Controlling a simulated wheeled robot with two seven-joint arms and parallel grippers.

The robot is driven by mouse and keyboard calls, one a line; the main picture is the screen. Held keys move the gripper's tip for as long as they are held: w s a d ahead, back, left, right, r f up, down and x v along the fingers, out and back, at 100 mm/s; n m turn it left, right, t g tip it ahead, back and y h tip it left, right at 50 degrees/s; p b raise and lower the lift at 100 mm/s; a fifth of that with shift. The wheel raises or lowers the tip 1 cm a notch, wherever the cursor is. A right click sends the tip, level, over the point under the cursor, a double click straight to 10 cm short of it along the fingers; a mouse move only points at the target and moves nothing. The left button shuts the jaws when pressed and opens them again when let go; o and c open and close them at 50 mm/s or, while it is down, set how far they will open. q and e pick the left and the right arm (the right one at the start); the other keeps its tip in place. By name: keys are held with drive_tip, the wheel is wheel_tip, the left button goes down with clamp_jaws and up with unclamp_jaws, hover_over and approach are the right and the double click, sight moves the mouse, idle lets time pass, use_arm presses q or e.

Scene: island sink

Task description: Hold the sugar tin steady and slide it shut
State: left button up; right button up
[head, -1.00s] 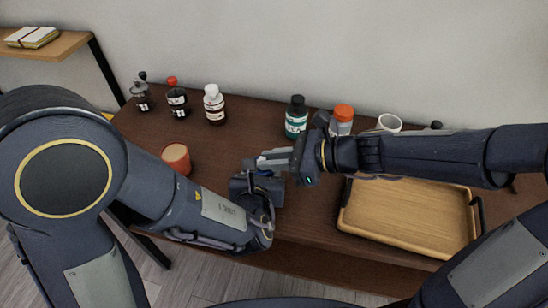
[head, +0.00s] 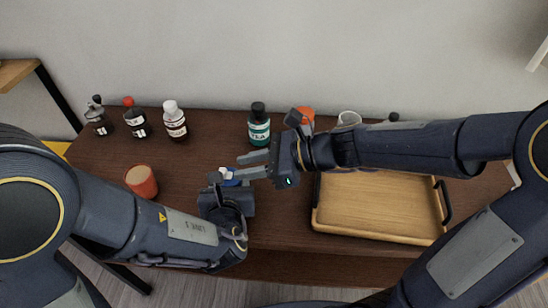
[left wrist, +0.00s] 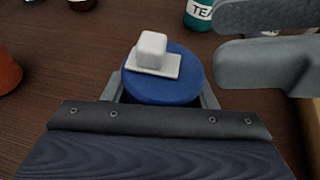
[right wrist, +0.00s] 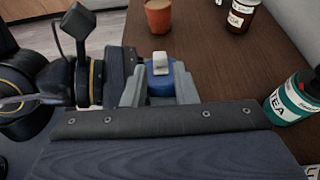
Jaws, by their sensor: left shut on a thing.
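The sugar tin (left wrist: 160,88) is round and blue, with a white slab and cube-shaped knob (left wrist: 152,50) on its top. The slab lies off-centre, towards the far side in the left wrist view. My left gripper (left wrist: 163,98) is shut on the tin's sides, over the table's front part. My right gripper (head: 243,166) is open and empty, just right of the tin in the head view. Its fingers are apart at upper right in the left wrist view (left wrist: 255,40). The tin (right wrist: 160,80) shows beyond its fingertips in the right wrist view. My grippers partly hide the tin in the head view.
An orange cup (head: 141,182) stands left of my left gripper. A green tea jar (head: 259,128) stands behind my right gripper. Several bottles (head: 174,122) line the back left. A wooden tray (head: 375,205) lies at right, partly beneath my right arm.

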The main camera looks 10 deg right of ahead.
drive_tip(key=v, duration=0.8)
drive_tip(key=shift+d+r, duration=0.1)
use_arm(q)
drive_tip(key=o, duration=1.1)
